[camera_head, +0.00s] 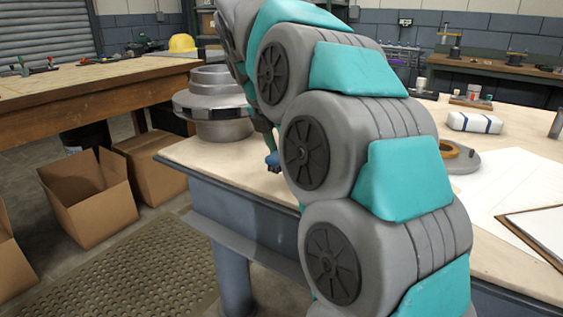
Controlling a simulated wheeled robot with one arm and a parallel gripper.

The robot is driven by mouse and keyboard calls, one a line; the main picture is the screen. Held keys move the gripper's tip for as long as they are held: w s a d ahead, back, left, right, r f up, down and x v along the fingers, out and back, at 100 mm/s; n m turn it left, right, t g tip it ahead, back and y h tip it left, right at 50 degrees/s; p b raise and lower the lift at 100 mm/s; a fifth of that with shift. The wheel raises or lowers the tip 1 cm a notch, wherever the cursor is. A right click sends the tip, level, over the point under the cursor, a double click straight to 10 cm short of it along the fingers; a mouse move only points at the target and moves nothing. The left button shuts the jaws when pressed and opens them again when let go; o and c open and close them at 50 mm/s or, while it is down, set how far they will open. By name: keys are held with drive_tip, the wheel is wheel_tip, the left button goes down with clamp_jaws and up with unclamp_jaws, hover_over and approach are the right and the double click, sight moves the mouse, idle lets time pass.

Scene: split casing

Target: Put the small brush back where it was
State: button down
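My own arm fills the middle of the view and hides much of the workbench (190,155). A small blue piece (272,160) with a dark tip shows just left of the arm, low over the bench. I cannot tell whether it is part of my gripper or something held by it. My fingers are not clearly seen, so open or shut cannot be told. I cannot make out the small brush for sure. A grey metal casing part (213,105), round and flanged, stands at the bench's back left corner, left of the blue piece.
Right of my arm lie a grey part with a brass-coloured ring (450,150), a white cloth or pack with blue stripes (474,122), white paper (515,180) and a clipboard (540,228). A small wooden block with containers (471,102) is behind. Cardboard boxes (88,205) stand on the floor.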

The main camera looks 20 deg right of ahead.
drive_tip(key=shift+f, duration=1.75)
drive_tip(key=shift+f, duration=0.1)
drive_tip(key=shift+c, duration=2.1)
unclamp_jaws()
drive_tip(key=v, duration=1.2)
drive_tip(key=s+a+f+m+g+y, duration=0.1)
drive_tip(key=s+a+f+m+g, duration=0.1)
drive_tip(key=s+f+m, duration=1)
drive_tip(key=s+a+f+m+g+y, duration=0.2)
drive_tip(key=s+a+f+m, duration=0.2)
drive_tip(key=s+f+m, duration=0.8)
drive_tip(key=s+f, duration=0.6)
drive_tip(key=s, duration=0.1)
drive_tip(key=shift+s+a+f+m+y, duration=0.25)
drive_tip(key=shift+a+m+y, duration=0.05)
drive_tip(key=shift+m, duration=0.1)
